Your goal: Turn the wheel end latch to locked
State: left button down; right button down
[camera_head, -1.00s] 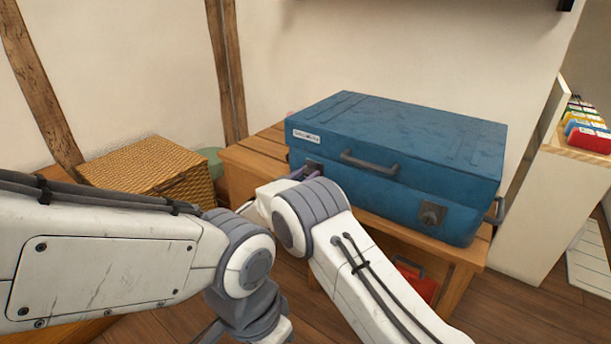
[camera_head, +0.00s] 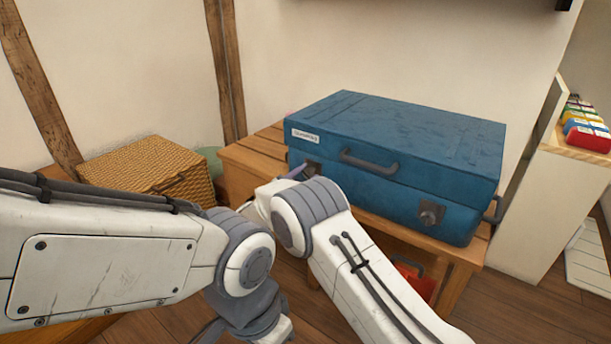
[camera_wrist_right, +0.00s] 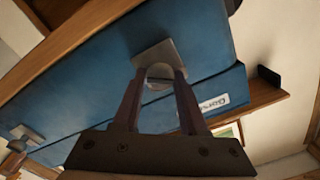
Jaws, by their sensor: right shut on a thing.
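A blue case (camera_head: 400,130) lies on a wooden bench, with a grey handle (camera_head: 368,162) on its front. One latch (camera_head: 312,168) is at the left of the front, below a white label (camera_head: 305,136). A second latch (camera_head: 431,213) is at the right. My right gripper (camera_head: 297,172) is at the left latch, mostly hidden by my wrist. In the right wrist view my right gripper (camera_wrist_right: 159,80) is shut on the knob of that latch (camera_wrist_right: 156,60), which has a grey plate. The other latch (camera_wrist_right: 24,133) is free. My left gripper is out of view.
The wooden bench (camera_head: 245,160) has a red object (camera_head: 415,277) under it. A wicker basket (camera_head: 145,165) stands to the left. A pale shelf unit (camera_head: 530,190) with coloured items stands close on the right. My left forearm fills the lower left.

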jog(key=m, duration=0.3)
jog(key=shift+f+b, duration=0.15)
jog(key=shift+b, duration=0.15)
jog(key=m+b, duration=0.1)
jog(key=m, duration=0.1)
jog(key=shift+s+m, duration=0.1)
jog(key=shift+m, duration=0.2)
jog(key=m+b, duration=0.3)
jog(key=m, duration=0.2)
jog(key=shift+f+m, duration=0.1)
jog(key=shift+m, duration=0.2)
jog(key=shift+c, duration=2.4)
grip_release()
